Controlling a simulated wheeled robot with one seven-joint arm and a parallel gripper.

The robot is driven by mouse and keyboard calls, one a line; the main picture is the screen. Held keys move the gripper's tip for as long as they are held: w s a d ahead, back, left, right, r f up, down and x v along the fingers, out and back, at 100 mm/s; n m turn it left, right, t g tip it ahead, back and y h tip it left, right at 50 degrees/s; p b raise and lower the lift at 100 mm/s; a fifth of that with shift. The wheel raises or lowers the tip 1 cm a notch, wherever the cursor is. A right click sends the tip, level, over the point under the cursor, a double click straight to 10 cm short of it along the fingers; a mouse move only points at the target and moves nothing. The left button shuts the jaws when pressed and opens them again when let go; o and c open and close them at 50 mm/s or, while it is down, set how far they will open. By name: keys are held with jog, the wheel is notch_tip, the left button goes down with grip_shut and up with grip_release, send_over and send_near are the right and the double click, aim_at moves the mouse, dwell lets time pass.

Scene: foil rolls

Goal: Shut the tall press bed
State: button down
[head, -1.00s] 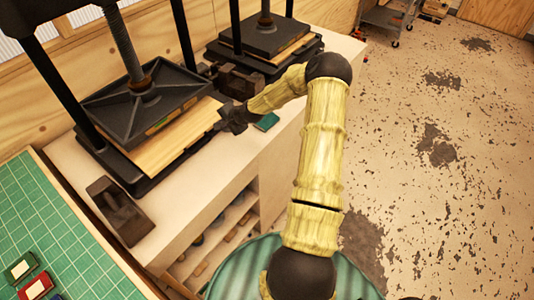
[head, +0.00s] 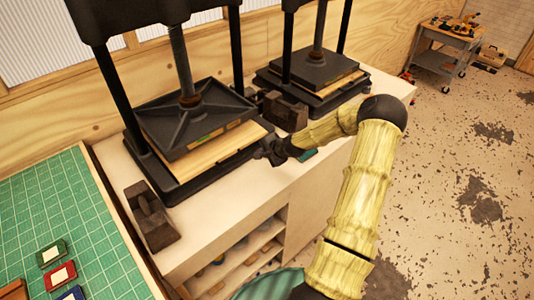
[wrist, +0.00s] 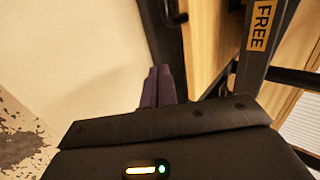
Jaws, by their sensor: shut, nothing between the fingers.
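The nearer press, at the left in the head view, has tall black posts, a screw and a black ribbed platen (head: 195,118). Its wooden bed (head: 222,150) sticks out from under the platen at the front, over a black base (head: 190,188). My gripper (head: 263,154) is shut and empty by the front right corner of this bed; I cannot tell whether it touches. In the wrist view the closed dark fingers (wrist: 160,87) point at a black edge beside the pale wooden bed (wrist: 205,38). A "FREE" label (wrist: 262,25) shows on the platen there.
A second black press (head: 312,72) stands behind, with a dark block (head: 285,110) between the two. A dark block with a handle (head: 152,215) lies front left, beside a green cutting mat (head: 75,215). A teal item lies behind my wrist.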

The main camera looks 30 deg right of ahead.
jog(key=b+v, duration=0.2)
jog(key=v, duration=0.8)
jog(key=s+a+n+g, duration=0.5)
jog(key=s+a+n, duration=0.2)
jog(key=a, duration=0.5)
jog(key=s+a+r+n+h, duration=0.1)
jog(key=s+a+r+n, duration=0.2)
jog(key=s, duration=0.4)
jog(key=s+a+r+n+g+h, duration=0.1)
jog(key=s+a+r+n, duration=0.3)
jog(key=s, duration=0.3)
jog(key=shift+s+a+r+n+h, duration=0.25)
jog(key=shift+a+r+n+h, duration=0.05)
jog(key=shift+a+n, duration=0.1)
